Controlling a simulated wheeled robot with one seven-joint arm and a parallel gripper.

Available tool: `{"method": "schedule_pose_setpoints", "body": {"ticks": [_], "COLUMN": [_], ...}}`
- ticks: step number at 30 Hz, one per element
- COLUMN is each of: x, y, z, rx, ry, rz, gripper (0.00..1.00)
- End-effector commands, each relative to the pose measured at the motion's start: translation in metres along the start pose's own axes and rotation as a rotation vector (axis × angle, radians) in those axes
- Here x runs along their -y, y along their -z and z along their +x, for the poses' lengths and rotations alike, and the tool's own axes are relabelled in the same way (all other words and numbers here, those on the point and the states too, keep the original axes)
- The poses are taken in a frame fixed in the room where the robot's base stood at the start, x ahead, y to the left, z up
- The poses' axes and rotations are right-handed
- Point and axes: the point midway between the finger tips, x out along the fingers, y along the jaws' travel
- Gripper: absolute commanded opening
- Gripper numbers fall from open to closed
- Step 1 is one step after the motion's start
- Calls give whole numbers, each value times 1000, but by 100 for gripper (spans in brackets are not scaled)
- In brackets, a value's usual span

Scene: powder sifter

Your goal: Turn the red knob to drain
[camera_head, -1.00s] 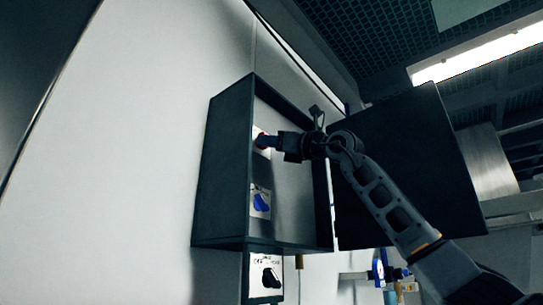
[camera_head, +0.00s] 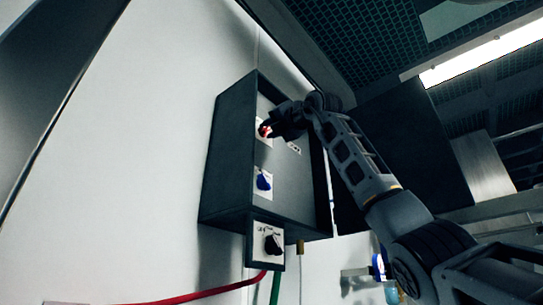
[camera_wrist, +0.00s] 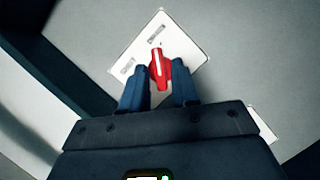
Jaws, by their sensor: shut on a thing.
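The red knob (camera_wrist: 158,68) sits on a white label plate (camera_wrist: 187,42) inside the wall box. In the wrist view it lies between the two fingers of my gripper (camera_wrist: 158,78), which is shut on it. The white line along the knob runs nearly up and down in that view. In the head view the red knob (camera_head: 264,130) shows at the upper part of the box, partly hidden by my gripper (camera_head: 272,127). The plate's lettering is too small to read.
The open dark box (camera_head: 228,160) has raised side walls around the panel. A blue knob (camera_head: 264,181) sits below the red one, and a black knob (camera_head: 273,243) is under the box. The open door (camera_head: 400,130) stands right, behind my arm. A red hose (camera_head: 200,294) runs below.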

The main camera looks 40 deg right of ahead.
Motion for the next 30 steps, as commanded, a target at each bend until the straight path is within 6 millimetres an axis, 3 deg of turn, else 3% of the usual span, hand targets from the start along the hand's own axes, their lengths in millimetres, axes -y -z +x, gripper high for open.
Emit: {"method": "schedule_pose_setpoints", "body": {"ticks": [10,26,27,30], "x": [-4,-4,-4,-4], "y": [-3,-3,-3,-3], "z": [0,1,1,1], "rx": [7,6,6,5], "ry": [46,57,57,57], "rz": [128,151,151,151], "gripper": [0,0,31,38]}}
